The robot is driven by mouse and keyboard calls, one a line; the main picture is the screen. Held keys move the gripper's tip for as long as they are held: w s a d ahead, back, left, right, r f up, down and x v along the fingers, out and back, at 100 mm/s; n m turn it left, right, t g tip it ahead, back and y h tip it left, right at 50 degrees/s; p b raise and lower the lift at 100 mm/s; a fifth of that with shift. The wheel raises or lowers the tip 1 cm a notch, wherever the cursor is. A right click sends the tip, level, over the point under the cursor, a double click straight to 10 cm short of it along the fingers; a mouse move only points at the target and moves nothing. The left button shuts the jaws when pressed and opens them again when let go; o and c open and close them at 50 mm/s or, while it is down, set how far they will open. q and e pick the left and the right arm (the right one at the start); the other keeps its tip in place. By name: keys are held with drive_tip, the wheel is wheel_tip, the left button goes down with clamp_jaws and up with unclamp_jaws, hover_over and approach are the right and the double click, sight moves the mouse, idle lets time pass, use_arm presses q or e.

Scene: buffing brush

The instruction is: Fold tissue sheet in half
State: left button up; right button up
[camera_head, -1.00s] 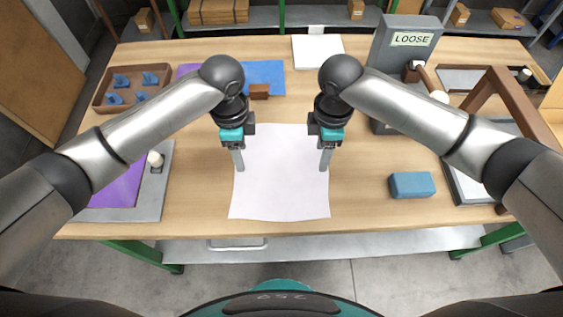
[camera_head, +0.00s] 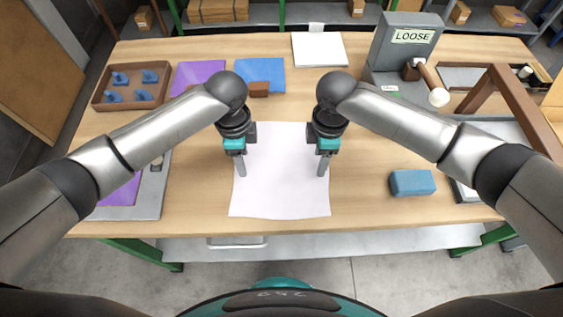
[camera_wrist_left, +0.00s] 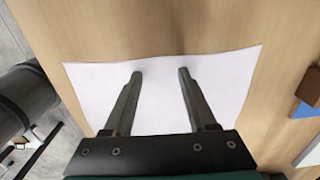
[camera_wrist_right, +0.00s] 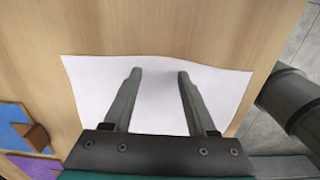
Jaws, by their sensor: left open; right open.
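The white tissue sheet (camera_head: 280,190) lies unfolded on the wooden table in front of me, with slightly wavy edges. It also shows in the left wrist view (camera_wrist_left: 230,85) and the right wrist view (camera_wrist_right: 95,85). My left gripper (camera_head: 241,174) is open and empty over the sheet's left side, fingers pointing down. My right gripper (camera_head: 322,174) is open and empty over its right side. In the left wrist view the fingertips (camera_wrist_left: 160,74) are over the sheet near one edge, and the right wrist view's fingertips (camera_wrist_right: 160,73) are likewise. Whether they touch it I cannot tell.
A blue block (camera_head: 412,183) lies to the right of the sheet. A brown block (camera_head: 259,90) rests at a blue sheet (camera_head: 265,70) behind. A brown tray with blue pieces (camera_head: 105,90) is at left, and a grey "LOOSE" stand (camera_head: 404,50) at back right.

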use_arm(q)
drive_tip(key=shift+c, duration=0.7)
use_arm(e)
drive_tip(key=shift+c, duration=0.7)
use_arm(q)
drive_tip(key=c, duration=0.7)
use_arm(e)
drive_tip(key=c, duration=0.7)
use_arm(q)
clamp_jaws()
use_arm(e)
drive_tip(key=shift+d+f, duration=0.1)
clamp_jaws()
use_arm(q)
drive_tip(key=shift+r, duration=0.1)
